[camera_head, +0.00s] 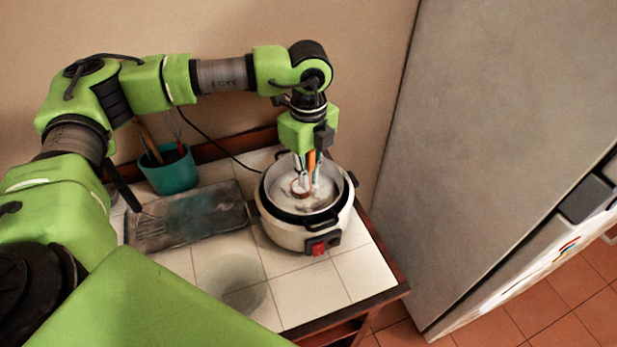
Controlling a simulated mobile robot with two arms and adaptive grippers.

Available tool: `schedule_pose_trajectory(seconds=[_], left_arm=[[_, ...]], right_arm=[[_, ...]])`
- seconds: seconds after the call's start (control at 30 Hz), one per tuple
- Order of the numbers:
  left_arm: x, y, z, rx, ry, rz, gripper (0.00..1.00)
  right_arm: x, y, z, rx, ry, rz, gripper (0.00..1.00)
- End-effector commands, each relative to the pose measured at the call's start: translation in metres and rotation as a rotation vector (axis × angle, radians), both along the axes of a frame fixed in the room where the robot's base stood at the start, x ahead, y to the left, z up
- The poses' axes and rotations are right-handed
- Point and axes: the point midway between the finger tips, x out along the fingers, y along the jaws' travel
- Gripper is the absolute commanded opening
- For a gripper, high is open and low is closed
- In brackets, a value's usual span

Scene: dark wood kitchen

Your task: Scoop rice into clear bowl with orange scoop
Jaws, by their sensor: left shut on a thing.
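The white rice cooker (284,236) stands open on the tiled counter, with white rice (320,194) inside. My left gripper (305,187) points down into the cooker. It is shut on the orange scoop (311,160), whose handle shows between the fingers. The scoop's lower end is at the rice and is mostly hidden by the fingers. The clear bowl (232,272) stands on the counter in front of the cooker, to its left, and looks empty. My right gripper is not in view.
A teal pot (168,172) with utensils stands at the back left. A worn dark board (190,217) lies left of the cooker. A wall is behind, and a large grey fridge (490,130) stands on the right. The counter's front right corner is clear.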

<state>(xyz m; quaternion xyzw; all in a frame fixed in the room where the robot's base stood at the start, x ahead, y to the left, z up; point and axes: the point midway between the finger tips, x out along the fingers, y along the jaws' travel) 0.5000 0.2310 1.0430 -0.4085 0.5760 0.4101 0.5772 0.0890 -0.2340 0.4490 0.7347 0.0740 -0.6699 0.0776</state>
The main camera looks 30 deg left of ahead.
Motion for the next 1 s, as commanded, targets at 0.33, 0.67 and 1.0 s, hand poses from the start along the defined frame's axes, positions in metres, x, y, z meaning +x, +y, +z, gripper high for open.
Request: schedule_pose_trajectory(seconds=[0.33, 0.67, 1.0], left_arm=[[0.0, -0.002, 0.034, -0.002, -0.002, -0.001, 0.0], [-0.001, -0.004, 0.064, -0.002, -0.002, -0.002, 0.0], [-0.002, -0.007, 0.094, -0.001, -0.002, -0.001, 0.0]], right_arm=[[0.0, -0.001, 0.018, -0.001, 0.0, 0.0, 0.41], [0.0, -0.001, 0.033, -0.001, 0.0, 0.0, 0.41], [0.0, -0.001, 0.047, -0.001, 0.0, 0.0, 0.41]])
